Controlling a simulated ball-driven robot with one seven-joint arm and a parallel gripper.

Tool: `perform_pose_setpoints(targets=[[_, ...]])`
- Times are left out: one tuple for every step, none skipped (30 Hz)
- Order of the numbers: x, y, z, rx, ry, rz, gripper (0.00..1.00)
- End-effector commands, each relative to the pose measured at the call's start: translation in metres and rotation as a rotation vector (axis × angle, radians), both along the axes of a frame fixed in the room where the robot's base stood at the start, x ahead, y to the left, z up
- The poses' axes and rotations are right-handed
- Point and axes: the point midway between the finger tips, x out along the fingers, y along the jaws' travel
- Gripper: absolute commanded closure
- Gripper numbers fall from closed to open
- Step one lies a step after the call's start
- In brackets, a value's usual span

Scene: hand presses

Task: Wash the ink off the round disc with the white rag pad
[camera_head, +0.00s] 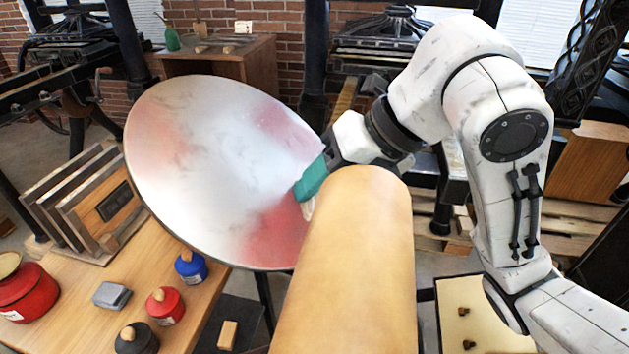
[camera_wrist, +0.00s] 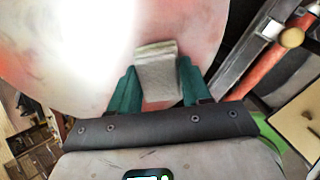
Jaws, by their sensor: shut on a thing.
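The round disc (camera_head: 215,165) stands tilted on a stand, a large pale metal face with red ink smears at its upper left, right side and lower right. Its middle looks mostly grey-white. My gripper (camera_head: 309,200) is at the disc's lower right edge, shut on the white rag pad. In the wrist view the pad (camera_wrist: 157,75) sits between the green fingers of my gripper (camera_wrist: 156,90), in front of the disc (camera_wrist: 50,50). The pad appears to be at or very near the disc's face; contact is hard to tell. Reddish ink shows around it.
A large tan roller-like cylinder (camera_head: 350,270) fills the front centre, close to my gripper. A wooden table (camera_head: 75,320) at left holds red (camera_head: 165,305), blue (camera_head: 191,267) and black (camera_head: 136,340) ink pots and a grey block (camera_head: 111,295). Presses stand behind.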

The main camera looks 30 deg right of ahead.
Motion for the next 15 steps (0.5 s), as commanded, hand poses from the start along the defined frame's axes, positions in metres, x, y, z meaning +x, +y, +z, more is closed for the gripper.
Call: perform_pose_setpoints(targets=[[0.0, 0.0, 0.0, 0.0, 0.001, 0.001, 0.81], [0.0, 0.0, 0.0, 0.0, 0.0, 0.001, 0.81], [0.0, 0.0, 0.0, 0.0, 0.0, 0.001, 0.81], [0.0, 0.0, 0.0, 0.0, 0.0, 0.001, 0.81], [0.0, 0.0, 0.0, 0.0, 0.0, 0.001, 0.81], [0.0, 0.0, 0.0, 0.0, 0.0, 0.001, 0.81], [0.0, 0.001, 0.001, 0.0, 0.0, 0.001, 0.81], [0.0, 0.001, 0.002, 0.0, 0.0, 0.001, 0.81], [0.001, 0.003, 0.003, -0.001, 0.001, 0.003, 0.81], [0.002, 0.005, 0.005, -0.001, 0.0, 0.003, 0.81], [0.004, 0.008, 0.007, 0.0, 0.001, 0.005, 0.81], [0.006, 0.011, 0.01, -0.001, 0.0, 0.006, 0.81], [0.007, 0.013, 0.012, -0.001, 0.0, 0.005, 0.81], [0.009, 0.016, 0.014, -0.001, 0.0, 0.005, 0.81], [0.011, 0.02, 0.017, -0.001, 0.0, 0.005, 0.81]])
